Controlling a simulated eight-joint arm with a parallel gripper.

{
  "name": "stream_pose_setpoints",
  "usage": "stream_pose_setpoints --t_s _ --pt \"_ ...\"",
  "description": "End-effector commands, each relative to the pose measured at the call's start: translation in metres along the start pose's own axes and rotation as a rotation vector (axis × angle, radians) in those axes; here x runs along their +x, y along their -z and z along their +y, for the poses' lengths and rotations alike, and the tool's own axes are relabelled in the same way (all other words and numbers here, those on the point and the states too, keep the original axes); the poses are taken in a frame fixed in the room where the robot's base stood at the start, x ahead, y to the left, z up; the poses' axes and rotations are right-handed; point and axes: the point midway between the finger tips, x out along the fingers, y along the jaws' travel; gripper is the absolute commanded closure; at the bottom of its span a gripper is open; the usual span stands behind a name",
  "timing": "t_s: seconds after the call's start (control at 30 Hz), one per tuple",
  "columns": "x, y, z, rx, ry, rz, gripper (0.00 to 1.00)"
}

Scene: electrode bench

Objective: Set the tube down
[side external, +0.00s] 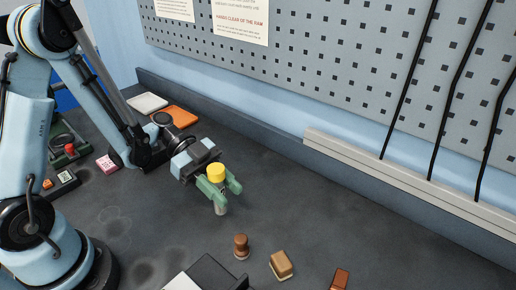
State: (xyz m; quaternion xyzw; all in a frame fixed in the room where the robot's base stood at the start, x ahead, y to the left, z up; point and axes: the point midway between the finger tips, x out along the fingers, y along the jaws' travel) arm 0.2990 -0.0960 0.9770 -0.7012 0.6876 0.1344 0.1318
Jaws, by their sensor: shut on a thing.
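The tube (221,210) has a yellow cap (216,172) and a grey lower body, and it looks upright. My gripper (225,190) is shut on it, with green fingers on both sides below the cap. The tube's lower end shows beneath the fingers, close over the dark bench top (310,215). I cannot tell whether it touches the bench.
A brown wooden peg-like piece (241,246), a tan block (281,265) and a reddish-brown block (340,279) stand near the front. A dark box (215,275) is at the bottom edge. A grey ledge (400,175) runs below the pegboard. The bench right of the tube is clear.

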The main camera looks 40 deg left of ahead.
Motion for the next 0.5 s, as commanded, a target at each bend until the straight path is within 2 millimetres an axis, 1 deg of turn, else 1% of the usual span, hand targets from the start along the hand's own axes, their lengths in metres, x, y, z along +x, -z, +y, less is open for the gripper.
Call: stream_pose_setpoints --t_s 0.33,0.37,0.5 --pt "0.0011 -0.0023 0.0003 0.000 0.000 0.001 1.00" --pt "0.0011 -0.0023 0.0003 0.000 0.000 0.001 0.65" --pt "0.0010 -0.0023 0.0003 0.000 0.000 0.000 0.44"
